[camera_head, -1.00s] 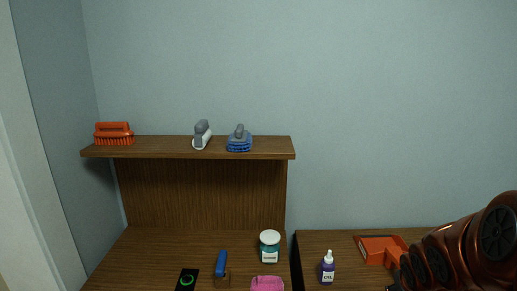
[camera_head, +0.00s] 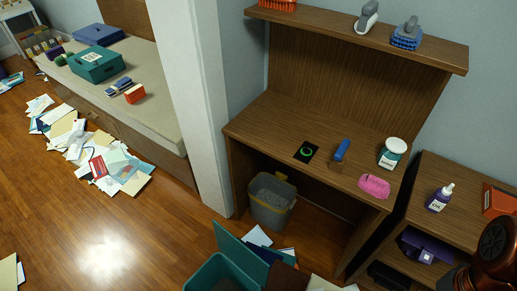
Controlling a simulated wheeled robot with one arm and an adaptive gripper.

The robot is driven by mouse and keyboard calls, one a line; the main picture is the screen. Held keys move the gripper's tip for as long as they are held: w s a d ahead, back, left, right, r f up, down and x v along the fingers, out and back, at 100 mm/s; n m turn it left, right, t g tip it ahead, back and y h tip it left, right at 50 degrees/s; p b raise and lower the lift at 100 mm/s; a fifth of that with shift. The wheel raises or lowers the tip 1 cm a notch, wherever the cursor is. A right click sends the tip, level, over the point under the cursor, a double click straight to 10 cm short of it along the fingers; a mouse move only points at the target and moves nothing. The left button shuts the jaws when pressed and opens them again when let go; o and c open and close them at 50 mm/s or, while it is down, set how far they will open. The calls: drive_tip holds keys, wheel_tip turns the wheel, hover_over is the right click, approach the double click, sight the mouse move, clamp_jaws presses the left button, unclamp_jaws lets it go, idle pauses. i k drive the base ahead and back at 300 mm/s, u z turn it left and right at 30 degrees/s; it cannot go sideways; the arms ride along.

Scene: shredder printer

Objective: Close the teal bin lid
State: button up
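A teal bin (camera_head: 197,281) stands on the floor at the bottom edge of the head view, cut off by the frame. Its teal lid (camera_head: 237,251) is tilted up, so the bin is open. Papers and a brown item lie close to the lid on its right. Part of my dark red arm shows at the lower right. My gripper is out of view, so its place relative to the lid is hidden.
A desk (camera_head: 285,120) with a jar (camera_head: 392,153) and a pink item (camera_head: 374,186) stands behind the bin. A grey bin (camera_head: 271,200) sits under it. Papers (camera_head: 100,160) litter the left floor. A teal box (camera_head: 96,64) is on the bench (camera_head: 150,105).

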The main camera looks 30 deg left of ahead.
sight(235, 249)
drive_tip(key=k, duration=0.5)
drive_tip(key=u, duration=1.25)
drive_tip(key=i, duration=0.3)
drive_tip(key=u, duration=0.6)
drive_tip(key=k, duration=0.5)
drive_tip(key=z, duration=0.8)
drive_tip(key=i, duration=0.65)
drive_tip(key=u, duration=1.85)
